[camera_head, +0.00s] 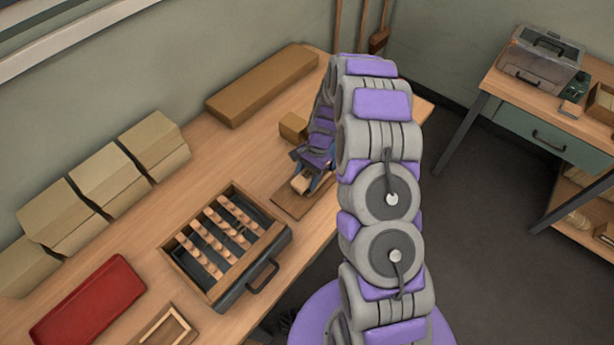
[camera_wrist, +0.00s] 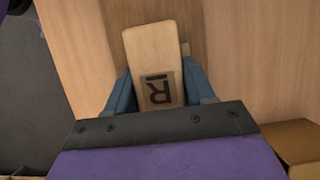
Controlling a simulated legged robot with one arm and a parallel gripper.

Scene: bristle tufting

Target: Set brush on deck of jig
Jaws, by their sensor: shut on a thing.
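My gripper (camera_head: 312,178) is at the far end of my arm, over a flat brown board, which I take for the jig (camera_head: 292,205), on the workbench. Its blue fingers (camera_wrist: 157,92) are shut on a pale wooden block, the brush (camera_wrist: 152,45), with a dark R mark on its face. A small pale part of the brush (camera_head: 301,184) shows below the gripper in the head view. The brown surface (camera_wrist: 195,35) lies behind the brush in the wrist view. I cannot tell whether the brush touches it. No bristles are visible.
A dark tray (camera_head: 229,293) with rows of wooden pieces stands left of the board. A small cardboard box (camera_head: 293,127) sits just behind the gripper, and a long box (camera_head: 262,86) lies along the wall. A red case (camera_head: 88,301) and several cartons (camera_head: 110,180) are further left.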

